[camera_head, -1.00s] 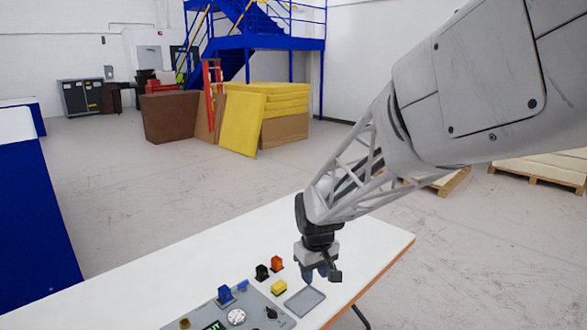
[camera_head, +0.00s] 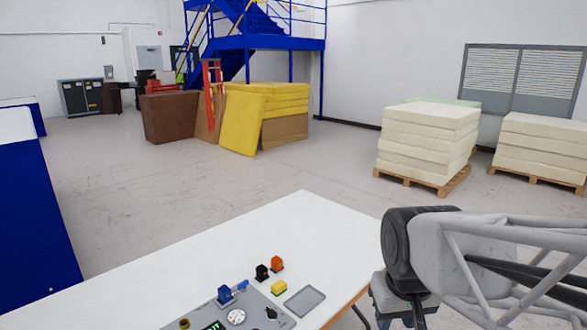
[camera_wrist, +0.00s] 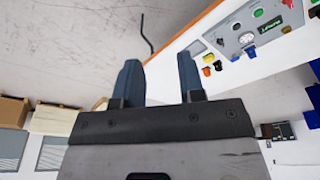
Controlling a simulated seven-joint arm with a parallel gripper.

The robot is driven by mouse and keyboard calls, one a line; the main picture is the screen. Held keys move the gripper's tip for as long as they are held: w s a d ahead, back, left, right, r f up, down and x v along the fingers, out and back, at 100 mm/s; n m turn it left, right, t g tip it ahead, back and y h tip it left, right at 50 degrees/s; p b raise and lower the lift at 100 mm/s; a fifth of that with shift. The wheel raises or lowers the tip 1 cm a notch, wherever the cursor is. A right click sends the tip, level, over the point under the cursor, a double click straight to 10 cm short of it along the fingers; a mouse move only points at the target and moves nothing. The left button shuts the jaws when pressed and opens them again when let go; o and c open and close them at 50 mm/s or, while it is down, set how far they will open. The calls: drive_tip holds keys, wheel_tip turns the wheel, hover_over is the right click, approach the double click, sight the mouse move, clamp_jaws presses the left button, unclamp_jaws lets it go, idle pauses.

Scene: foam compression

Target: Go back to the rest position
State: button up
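My gripper (camera_wrist: 160,80) shows in the wrist view with its two blue fingers apart and nothing between them. In the head view, my gripper's grey body (camera_head: 397,300) is at the lower right, beyond the table's right edge; its fingertips are not visible there. The white table (camera_head: 290,230) carries a grey control panel (camera_head: 262,312) with a dial and a blue part. A yellow block (camera_head: 279,287), a black piece (camera_head: 262,272) and an orange piece (camera_head: 277,264) are by the panel. A flat grey tray (camera_head: 304,302) beside them is empty.
Pallets of stacked cream slabs (camera_head: 428,140) stand on the floor behind at the right. Yellow slabs (camera_head: 265,110) and brown boxes stand farther back. A blue block (camera_head: 35,220) is at the left. The floor around the table is mostly clear.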

drive_tip(key=s+d+m, duration=0.1)
drive_tip(key=s, duration=0.5)
drive_tip(key=shift+d, duration=0.3)
idle(0.9)
